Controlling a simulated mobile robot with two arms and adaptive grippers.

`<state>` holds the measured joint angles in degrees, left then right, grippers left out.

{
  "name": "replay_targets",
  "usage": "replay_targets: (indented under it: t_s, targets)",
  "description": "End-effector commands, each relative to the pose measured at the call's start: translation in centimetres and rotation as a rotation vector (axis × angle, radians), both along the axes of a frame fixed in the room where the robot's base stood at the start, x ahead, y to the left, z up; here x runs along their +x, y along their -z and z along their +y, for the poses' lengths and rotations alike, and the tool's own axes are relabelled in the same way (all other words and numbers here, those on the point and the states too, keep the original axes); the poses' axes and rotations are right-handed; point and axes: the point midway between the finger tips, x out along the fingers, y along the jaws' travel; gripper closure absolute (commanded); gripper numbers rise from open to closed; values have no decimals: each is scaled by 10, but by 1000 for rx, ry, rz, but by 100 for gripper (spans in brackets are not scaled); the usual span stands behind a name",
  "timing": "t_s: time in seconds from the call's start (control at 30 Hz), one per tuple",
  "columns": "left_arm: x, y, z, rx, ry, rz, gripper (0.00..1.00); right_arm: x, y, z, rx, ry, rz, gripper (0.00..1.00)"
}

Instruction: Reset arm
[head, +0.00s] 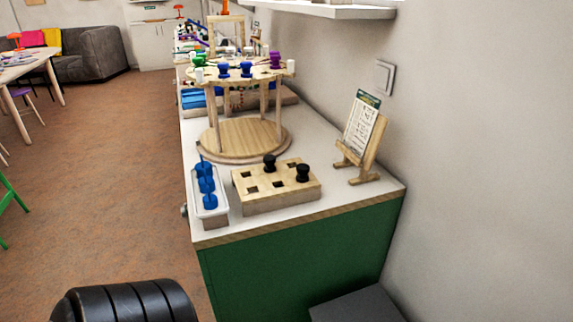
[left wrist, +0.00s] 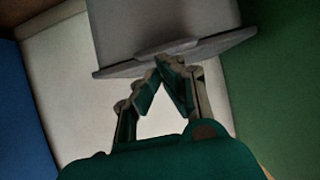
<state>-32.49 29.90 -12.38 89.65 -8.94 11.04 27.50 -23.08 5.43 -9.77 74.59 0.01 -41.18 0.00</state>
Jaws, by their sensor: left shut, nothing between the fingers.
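My left gripper (left wrist: 160,78) shows in the left wrist view with its fingertips together and nothing between them. It is in front of a grey surface with a darker edge; I cannot tell what this is. The head view shows neither gripper. A black ribbed rounded shape (head: 125,301) at the bottom left of the head view may be part of my arm. On the counter, a wooden bead board (head: 283,202) holds two black pegs (head: 303,172). A white tray (head: 212,213) with several blue pegs (head: 207,187) stands left of it.
A round two-tier wooden stand (head: 243,137) with coloured pegs is behind the board. A card on a wooden easel (head: 361,140) stands at the right by the wall. The counter (head: 330,198) has a green front (head: 300,255). Open floor (head: 105,150) lies to the left.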

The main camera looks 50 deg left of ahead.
Motion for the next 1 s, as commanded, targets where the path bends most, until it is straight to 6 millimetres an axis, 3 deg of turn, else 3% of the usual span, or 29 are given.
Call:
replay_targets:
  t_s: [0.1, 0.3, 0.73, 0.87, 1.0]
  targets:
    - [-23, -15, 8, -1, 3, -4, 100, 0, 0, 0, 0, 0, 0, 34]
    - [-48, -33, 18, -2, 1, -12, 100, 0, -1, 0, 0, 0, 0, 34]
    - [-57, -42, 23, -1, 1, -18, 100, 0, -1, 0, 0, 0, 0, 34]
    - [-56, -20, 28, 38, -50, 32, 100, 0, -1, 0, 0, 0, 0, 34]
    - [-60, 44, 33, 137, -168, 215, 100, 0, -1, 0, 0, 0, 0, 34]
